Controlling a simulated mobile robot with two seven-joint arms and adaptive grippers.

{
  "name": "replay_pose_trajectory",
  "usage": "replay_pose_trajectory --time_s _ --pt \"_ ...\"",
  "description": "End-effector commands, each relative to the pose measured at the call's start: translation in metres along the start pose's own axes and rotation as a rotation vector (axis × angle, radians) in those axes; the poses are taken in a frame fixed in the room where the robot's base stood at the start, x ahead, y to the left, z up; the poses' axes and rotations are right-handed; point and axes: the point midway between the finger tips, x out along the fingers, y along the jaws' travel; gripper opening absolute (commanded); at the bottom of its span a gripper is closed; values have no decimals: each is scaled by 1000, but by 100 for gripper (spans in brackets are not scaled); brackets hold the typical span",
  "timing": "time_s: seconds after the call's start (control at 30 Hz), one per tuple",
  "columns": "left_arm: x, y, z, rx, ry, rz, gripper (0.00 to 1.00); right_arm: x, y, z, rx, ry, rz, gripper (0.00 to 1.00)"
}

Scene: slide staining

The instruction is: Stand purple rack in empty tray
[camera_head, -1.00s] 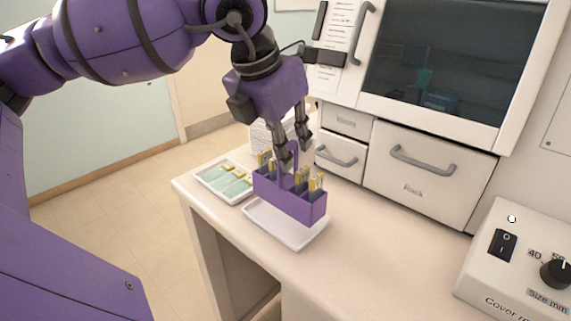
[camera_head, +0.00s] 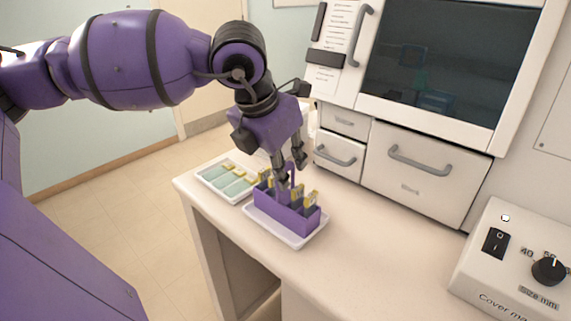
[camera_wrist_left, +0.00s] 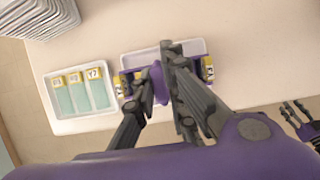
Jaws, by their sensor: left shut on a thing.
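The purple rack (camera_head: 288,214) holds several slides with yellow ends. It is upright in the white tray (camera_head: 305,240), or just over its floor; I cannot tell whether it touches. The rack has a tall purple handle, and my left gripper (camera_head: 291,172) is shut on it from above. In the left wrist view, the fingers (camera_wrist_left: 160,85) close on the handle (camera_wrist_left: 158,82) and hide much of the rack, while the tray's rim (camera_wrist_left: 135,60) shows behind. My right gripper does not show in the head view; dark fingers (camera_wrist_left: 297,112) show at the right edge of the left wrist view, apparently spread.
A second white tray (camera_head: 206,187) with several slides lying flat stands left of the rack. A white stack (camera_wrist_left: 40,15) is beyond it. Drawers (camera_head: 410,180) stand behind, and a control box (camera_head: 515,262) is at the right. The counter front is clear.

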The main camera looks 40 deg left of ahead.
Motion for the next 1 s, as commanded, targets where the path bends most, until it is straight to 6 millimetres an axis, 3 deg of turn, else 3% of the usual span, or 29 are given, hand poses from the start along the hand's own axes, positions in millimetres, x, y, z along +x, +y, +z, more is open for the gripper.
replay_pose_trajectory --time_s 0.17,0.57,0.77,1.0 --pt "0 0 0 0 0 0 30 2 0 -2 -1 4 -1 40" --pt "-8 1 1 0 0 2 30 -1 0 -8 -1 11 -1 40" --pt "-43 1 3 1 -4 4 30 -15 2 -29 6 34 3 40" --pt "-98 0 4 1 -10 0 30 -37 6 -57 20 69 7 40"
